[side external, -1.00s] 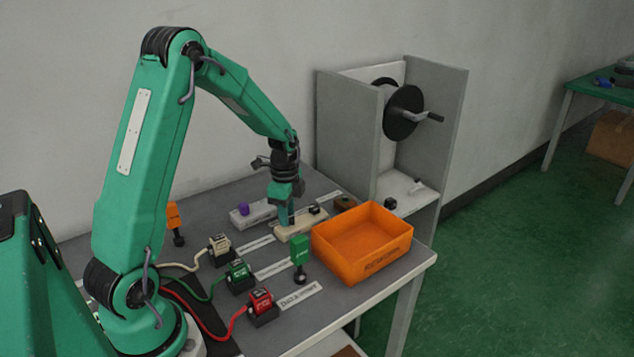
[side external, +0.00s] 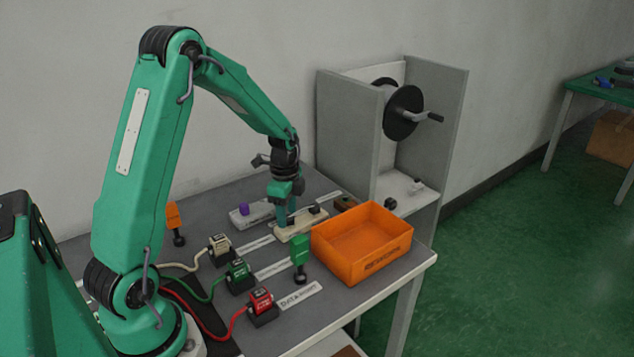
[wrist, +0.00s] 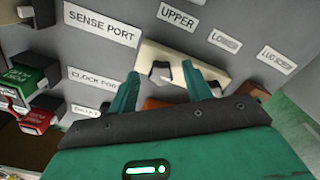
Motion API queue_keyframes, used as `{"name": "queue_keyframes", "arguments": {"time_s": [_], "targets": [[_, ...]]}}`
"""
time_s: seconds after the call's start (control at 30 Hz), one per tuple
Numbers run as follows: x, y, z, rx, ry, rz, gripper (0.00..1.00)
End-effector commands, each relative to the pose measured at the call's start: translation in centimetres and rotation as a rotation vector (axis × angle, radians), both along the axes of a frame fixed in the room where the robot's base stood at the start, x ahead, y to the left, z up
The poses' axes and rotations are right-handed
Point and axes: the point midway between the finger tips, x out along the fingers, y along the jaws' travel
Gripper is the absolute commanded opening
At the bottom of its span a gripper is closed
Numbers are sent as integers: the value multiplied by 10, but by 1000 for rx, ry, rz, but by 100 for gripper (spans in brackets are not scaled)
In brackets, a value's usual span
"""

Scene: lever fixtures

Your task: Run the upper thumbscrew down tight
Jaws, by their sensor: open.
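A cream block (side external: 300,226) lies on the grey table, and it also shows in the wrist view (wrist: 178,59) below the UPPER label (wrist: 177,17). One black thumbscrew (wrist: 160,72) stands on the block between my fingertips in the wrist view. Another black knob (side external: 314,210) sits at the block's right end in the side view. My gripper (side external: 285,213) is over the left end of the block, pointing down. In the wrist view my gripper (wrist: 161,70) is open, with one finger on each side of the thumbscrew. I cannot tell whether either finger touches it.
An orange bin (side external: 362,262) stands close to the right of the block. A grey block with a purple knob (side external: 244,209) lies behind. Cabled cream (side external: 220,245), green (side external: 238,274) and red (side external: 261,301) plugs sit in front. A reel cabinet (side external: 447,130) stands at the back.

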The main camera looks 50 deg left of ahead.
Motion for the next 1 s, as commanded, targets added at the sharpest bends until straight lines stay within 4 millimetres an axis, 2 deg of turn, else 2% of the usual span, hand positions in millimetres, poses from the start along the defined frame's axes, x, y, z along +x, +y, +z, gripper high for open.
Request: {"name": "queue_keyframes", "arguments": {"time_s": [0.6, 1.0], "targets": [[1, 0, 68, 1, -4, -1, 49], [0, 0, 75, 1, -1, -1, 49]]}}
